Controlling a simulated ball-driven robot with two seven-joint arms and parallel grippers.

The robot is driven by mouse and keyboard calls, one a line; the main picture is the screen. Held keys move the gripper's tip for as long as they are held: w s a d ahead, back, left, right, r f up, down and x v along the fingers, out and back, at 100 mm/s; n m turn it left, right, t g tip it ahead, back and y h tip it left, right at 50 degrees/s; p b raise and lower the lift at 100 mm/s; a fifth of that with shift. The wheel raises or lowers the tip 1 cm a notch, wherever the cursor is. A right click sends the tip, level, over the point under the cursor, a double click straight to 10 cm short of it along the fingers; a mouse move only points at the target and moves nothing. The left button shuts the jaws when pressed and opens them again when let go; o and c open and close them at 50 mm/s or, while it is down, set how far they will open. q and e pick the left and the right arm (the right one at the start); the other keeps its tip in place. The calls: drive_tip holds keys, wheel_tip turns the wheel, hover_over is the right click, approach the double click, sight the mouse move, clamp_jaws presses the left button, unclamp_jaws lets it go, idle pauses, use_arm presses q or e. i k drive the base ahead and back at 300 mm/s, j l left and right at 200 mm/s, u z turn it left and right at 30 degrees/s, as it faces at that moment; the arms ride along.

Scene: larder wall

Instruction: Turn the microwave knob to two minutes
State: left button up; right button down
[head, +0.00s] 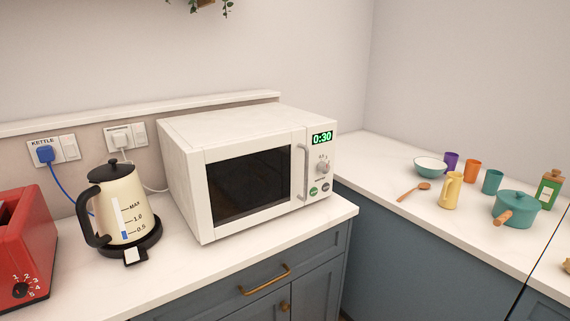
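A white microwave (180,152) stands on the counter in the middle of the head view, with its door shut. Its green display (322,138) reads 0:30. The small grey knob (322,168) is below the display on the control panel, right of the vertical door handle (302,172). A green button and a grey button sit under the knob. Neither of my grippers shows in the head view.
A cream kettle (128,205) on its base and a red toaster (22,245) stand left of the microwave. A bowl (431,168), cups, a wooden spoon (414,192), a teal pot (515,208) and a green bottle (549,189) are on the right counter. A narrow counter strip before the microwave is clear.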

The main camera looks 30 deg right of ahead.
sight(322, 166)
drive_tip(key=l+z, duration=0.1)
drive_tip(key=z, duration=0.85)
drive_tip(key=l+z, duration=0.1)
drive_tip(key=z, duration=0.4)
